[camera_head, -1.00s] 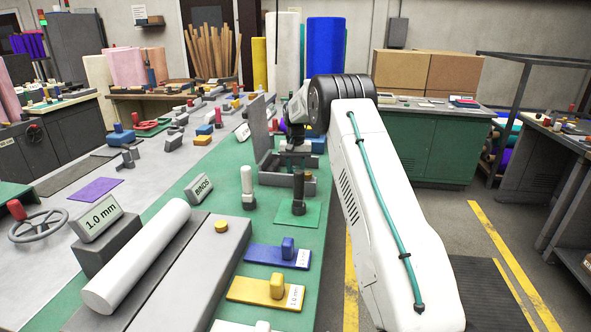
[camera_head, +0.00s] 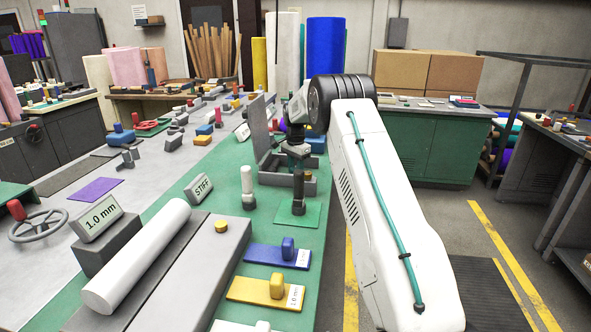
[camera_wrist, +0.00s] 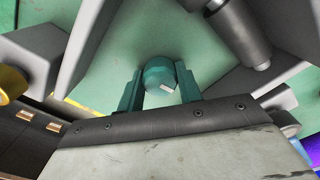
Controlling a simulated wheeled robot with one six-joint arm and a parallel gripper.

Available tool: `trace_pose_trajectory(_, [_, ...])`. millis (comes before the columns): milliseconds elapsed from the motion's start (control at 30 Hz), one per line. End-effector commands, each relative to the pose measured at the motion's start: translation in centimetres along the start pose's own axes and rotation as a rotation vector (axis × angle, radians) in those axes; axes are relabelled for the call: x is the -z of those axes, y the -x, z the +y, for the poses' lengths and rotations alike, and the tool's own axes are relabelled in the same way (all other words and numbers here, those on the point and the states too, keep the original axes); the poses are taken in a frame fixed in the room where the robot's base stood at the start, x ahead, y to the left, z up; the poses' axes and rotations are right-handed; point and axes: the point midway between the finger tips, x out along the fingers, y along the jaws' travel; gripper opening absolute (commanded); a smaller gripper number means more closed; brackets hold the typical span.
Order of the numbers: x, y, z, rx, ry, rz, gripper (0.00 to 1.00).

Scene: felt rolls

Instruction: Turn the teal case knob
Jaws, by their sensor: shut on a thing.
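The teal case knob (camera_wrist: 160,84) shows in the wrist view as a round teal cap with a small white mark on it. My gripper (camera_wrist: 158,74) has a teal finger on either side of the knob and is shut on it. In the head view my gripper (camera_head: 297,152) is low over the grey bracket at the bench's right edge. There the knob is hidden or too small to make out. A small grey sign (camera_head: 199,188) on the bench reads "STIFF".
A grey upright plate and bracket (camera_head: 262,140) stand close beside my gripper. A white-topped peg (camera_head: 248,190) and a dark peg (camera_head: 298,195) stand just nearer. A white roll (camera_head: 140,255) lies at front left. Grey blocks and a cylinder (camera_wrist: 236,30) crowd the wrist view.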

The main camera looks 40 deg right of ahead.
Motion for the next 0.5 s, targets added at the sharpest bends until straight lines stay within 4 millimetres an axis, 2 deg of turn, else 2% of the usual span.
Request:
trace_pose_trajectory(200, [-0.02,0.08,-0.05,0.001,-0.091,0.0,0.12])
trace_pose_trajectory(500, [-0.02,0.09,-0.05,0.001,-0.136,0.001,0.12])
